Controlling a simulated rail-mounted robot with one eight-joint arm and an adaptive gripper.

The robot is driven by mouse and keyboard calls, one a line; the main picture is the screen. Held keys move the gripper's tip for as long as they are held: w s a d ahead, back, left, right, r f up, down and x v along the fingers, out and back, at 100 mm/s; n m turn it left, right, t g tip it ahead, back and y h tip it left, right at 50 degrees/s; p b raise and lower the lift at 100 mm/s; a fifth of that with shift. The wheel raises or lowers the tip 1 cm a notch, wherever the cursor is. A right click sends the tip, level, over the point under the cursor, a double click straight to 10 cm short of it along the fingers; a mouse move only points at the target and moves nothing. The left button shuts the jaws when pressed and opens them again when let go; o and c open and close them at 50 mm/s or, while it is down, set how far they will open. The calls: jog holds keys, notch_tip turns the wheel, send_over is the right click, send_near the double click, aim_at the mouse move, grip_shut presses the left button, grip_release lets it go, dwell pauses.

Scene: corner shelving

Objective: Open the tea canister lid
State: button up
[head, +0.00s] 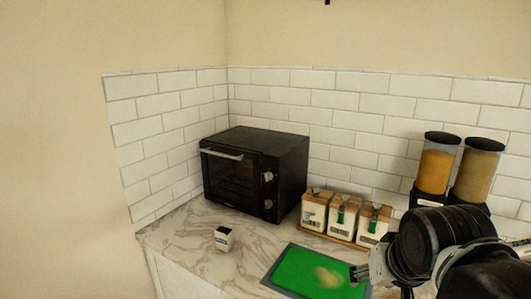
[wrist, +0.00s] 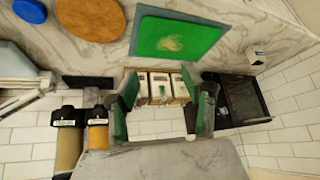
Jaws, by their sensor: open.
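Three white square canisters with wooden lids stand in a row, a left one (head: 315,211), a middle one (head: 343,216) and a right one (head: 373,224). The labels are too small to read, so I cannot tell which is the tea canister. All lids appear in place. In the wrist view the canisters (wrist: 160,90) appear between my fingers, farther off. My gripper (head: 359,273) is open and empty, over the right edge of the green board and in front of the canisters. Its two fingers are spread in the wrist view (wrist: 160,85).
A black oven (head: 256,172) stands left of the canisters. Two dispensers, one orange (head: 436,170) and one tan (head: 478,172), stand to the right. A green board (head: 310,275) lies in front. A small white-and-black container (head: 224,238) stands on the marble counter. Tiled walls close the back.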

jog(key=shift+n, duration=0.5)
jog(key=s+f, duration=0.3)
jog(key=f, duration=0.1)
jog(key=shift+s, duration=0.4)
notch_tip(320, 180, up, 11)
jog(key=n+g+y+p, duration=0.1)
jog(key=n+g+p, duration=0.1)
jog(key=n+p, duration=0.1)
send_over(317, 189)
jog(key=s+d, duration=0.1)
jog(key=s, duration=0.5)
jog(key=p+x, duration=0.1)
jog(key=x, duration=1.3)
jog(key=shift+r, duration=0.1)
jog(key=shift+c, duration=0.3)
grip_shut()
